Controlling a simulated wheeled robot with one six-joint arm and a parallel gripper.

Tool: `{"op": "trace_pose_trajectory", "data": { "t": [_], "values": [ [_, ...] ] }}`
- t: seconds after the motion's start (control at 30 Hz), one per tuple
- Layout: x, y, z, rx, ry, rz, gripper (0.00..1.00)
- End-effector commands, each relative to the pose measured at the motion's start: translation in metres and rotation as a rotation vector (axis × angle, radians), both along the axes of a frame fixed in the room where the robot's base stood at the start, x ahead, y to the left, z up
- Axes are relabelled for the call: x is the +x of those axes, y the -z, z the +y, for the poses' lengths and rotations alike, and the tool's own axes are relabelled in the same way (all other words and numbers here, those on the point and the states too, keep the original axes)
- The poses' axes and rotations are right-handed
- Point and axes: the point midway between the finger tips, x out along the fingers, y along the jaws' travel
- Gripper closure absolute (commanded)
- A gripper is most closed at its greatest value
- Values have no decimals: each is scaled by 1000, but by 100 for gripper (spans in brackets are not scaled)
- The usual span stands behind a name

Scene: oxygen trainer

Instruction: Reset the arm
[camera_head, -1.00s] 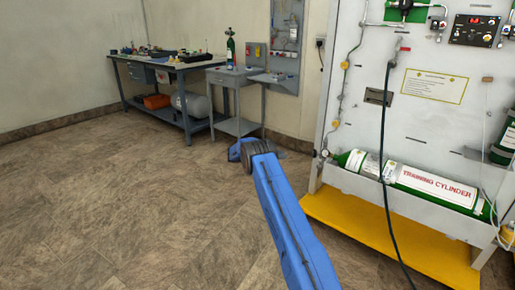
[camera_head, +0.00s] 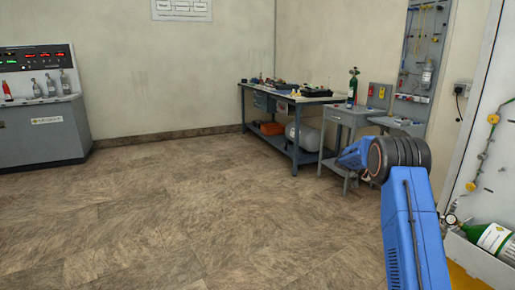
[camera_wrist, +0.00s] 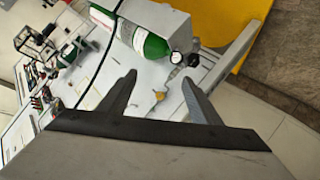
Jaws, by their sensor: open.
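My blue arm (camera_head: 412,240) rises from the lower right of the head view and bends at a dark joint. Its far end points away, and the fingertips cannot be made out there. In the wrist view my gripper (camera_wrist: 160,90) has its two dark fingers spread apart with nothing held between them. Beyond the fingers are the white trainer panel and the green cylinder (camera_wrist: 152,47) with its gauge. The cylinder's end also shows at the right edge of the head view (camera_head: 495,240). I cannot tell the distance from the fingers to the panel.
A workbench (camera_head: 290,97) with tools stands at the back, with a small grey table (camera_head: 345,118) beside it. A grey console (camera_head: 42,130) is at the far left. The trainer panel (camera_head: 490,150) stands close on the right. The middle floor is clear.

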Motion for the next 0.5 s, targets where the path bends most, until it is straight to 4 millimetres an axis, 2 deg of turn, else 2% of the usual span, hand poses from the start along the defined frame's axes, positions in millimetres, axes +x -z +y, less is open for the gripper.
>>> {"op": "trace_pose_trajectory", "data": {
  "t": [0.03,0.1,0.5],
  "values": [
    [-10,-13,6,32,-14,4,42],
    [-23,-26,15,81,-36,19,42],
    [-109,-85,69,347,-196,81,42]
  ]
}}
